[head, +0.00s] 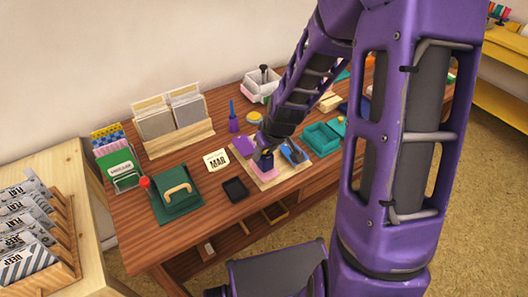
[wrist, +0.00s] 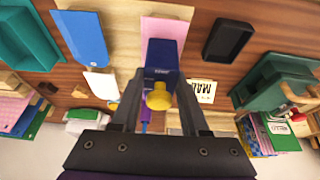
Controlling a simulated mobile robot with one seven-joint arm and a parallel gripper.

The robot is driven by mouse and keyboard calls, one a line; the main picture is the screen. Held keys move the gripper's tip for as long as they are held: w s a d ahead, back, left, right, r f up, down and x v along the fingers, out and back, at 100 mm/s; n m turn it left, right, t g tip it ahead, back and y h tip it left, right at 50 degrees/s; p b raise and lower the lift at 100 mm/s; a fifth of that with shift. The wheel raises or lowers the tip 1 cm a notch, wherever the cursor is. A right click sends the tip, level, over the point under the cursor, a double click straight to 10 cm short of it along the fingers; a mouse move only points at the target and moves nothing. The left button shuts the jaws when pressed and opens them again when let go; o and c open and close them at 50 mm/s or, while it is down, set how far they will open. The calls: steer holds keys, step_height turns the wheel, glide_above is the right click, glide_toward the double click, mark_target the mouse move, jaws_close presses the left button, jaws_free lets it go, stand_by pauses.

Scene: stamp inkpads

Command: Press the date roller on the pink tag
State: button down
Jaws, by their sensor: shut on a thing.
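My gripper (head: 265,152) is shut on a dark blue stamp with a yellow knob, which I take for the date roller (head: 265,162). In the wrist view the date roller (wrist: 161,60) stands between the two fingers of my gripper (wrist: 158,108), its yellow knob facing the camera. The pink tag (wrist: 162,28) shows beyond and beside the roller. In the head view the pink tag (head: 269,176) shows just below it, over a light wooden board (head: 285,183). The roller's underside is hidden, so I cannot tell whether it touches the tag.
A black tray (head: 235,189), a MAR card (head: 217,160) and a green case (head: 176,194) are farther left. Teal boxes (head: 321,138) stand to the right.

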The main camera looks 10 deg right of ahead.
steer(key=shift+s+f+b, duration=0.1)
steer(key=shift+f+b, duration=0.3)
steer(key=shift+f, duration=0.05)
stand_by(1.3)
steer(key=shift+r+p, duration=2.75)
steer(key=shift+r, duration=0.85)
steer(key=shift+a, duration=0.1)
